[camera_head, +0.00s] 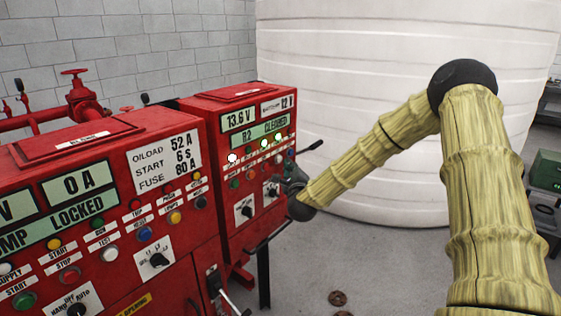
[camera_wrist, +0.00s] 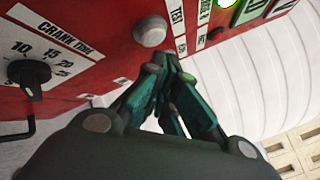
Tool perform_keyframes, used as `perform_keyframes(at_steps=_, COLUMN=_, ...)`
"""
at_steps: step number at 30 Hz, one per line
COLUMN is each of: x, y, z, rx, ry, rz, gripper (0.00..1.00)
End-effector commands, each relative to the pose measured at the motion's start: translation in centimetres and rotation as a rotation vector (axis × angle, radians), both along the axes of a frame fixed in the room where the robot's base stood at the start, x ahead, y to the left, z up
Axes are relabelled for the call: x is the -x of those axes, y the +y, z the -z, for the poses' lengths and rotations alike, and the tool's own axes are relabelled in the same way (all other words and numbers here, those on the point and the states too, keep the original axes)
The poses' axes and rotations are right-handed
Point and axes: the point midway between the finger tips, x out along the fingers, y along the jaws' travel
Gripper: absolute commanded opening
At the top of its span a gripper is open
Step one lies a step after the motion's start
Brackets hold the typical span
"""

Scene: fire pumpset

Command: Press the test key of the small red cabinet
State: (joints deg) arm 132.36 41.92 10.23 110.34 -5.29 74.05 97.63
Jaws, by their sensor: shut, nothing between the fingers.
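The small red cabinet (camera_head: 211,122) stands at the centre in the head view, with displays, lamps and rows of labelled buttons on its front. In the wrist view, a pale grey round button (camera_wrist: 150,31) sits on the red panel beside a label reading TEST (camera_wrist: 178,16). My gripper (camera_head: 289,173) is at the cabinet's right front side in the head view and covers part of that side. In the wrist view my gripper (camera_wrist: 169,59) is shut and empty, its tips just below and right of the grey button. I cannot tell whether they touch the panel.
A larger red cabinet (camera_head: 120,139) fills the left foreground. A black knob labelled CRANK TIME (camera_wrist: 29,75) is on the panel's left in the wrist view. A large white tank (camera_head: 330,70) stands behind.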

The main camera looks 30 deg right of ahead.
Motion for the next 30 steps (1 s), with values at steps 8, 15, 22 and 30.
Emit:
perform_keyframes(at_steps=8, x=-0.59, y=0.28, z=0.14, rx=0.0, ry=0.001, rz=0.001, gripper=0.0)
perform_keyframes(at_steps=15, x=-0.7, y=0.36, z=-0.06, rx=0.0, ry=0.0, rz=0.0, gripper=0.0)
perform_keyframes(at_steps=22, x=-0.74, y=0.38, z=-0.04, rx=0.0, ry=0.0, rz=0.0, gripper=0.0)
perform_keyframes(at_steps=30, x=-0.93, y=0.47, z=-0.01, rx=0.0, ry=0.0, rz=0.0, gripper=0.0)
